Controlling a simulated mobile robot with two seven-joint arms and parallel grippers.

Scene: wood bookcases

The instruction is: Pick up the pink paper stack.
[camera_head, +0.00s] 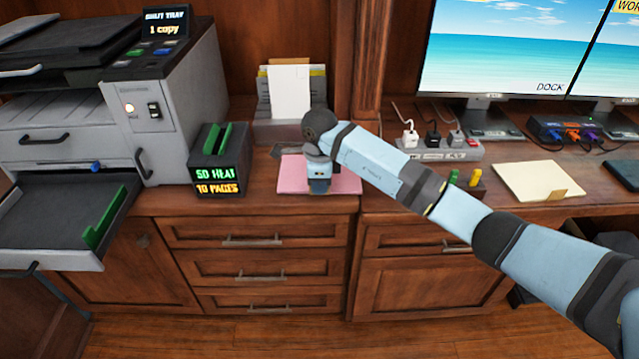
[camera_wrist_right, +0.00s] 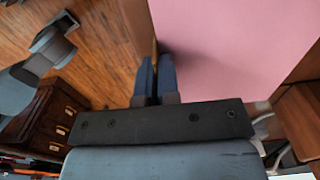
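The pink paper stack (camera_head: 343,180) lies flat on the wooden counter, near its front edge, in the head view. My right gripper (camera_head: 319,187) is over the stack's front part, pointing down, and hides some of it. In the right wrist view the pink surface (camera_wrist_right: 225,40) fills the upper right. There my right gripper's fingers (camera_wrist_right: 155,62) are close together at the stack's edge, one overlapping the pink. I see no paper between them, and contact is unclear. My left gripper is not in view.
A black card box (camera_head: 218,170) and a printer (camera_head: 150,110) stand left of the stack. A paper holder (camera_head: 317,115) is behind it. A power strip (camera_head: 440,151) and a cream paper stack (camera_head: 532,180) are to the right. Drawers (camera_head: 255,240) lie below.

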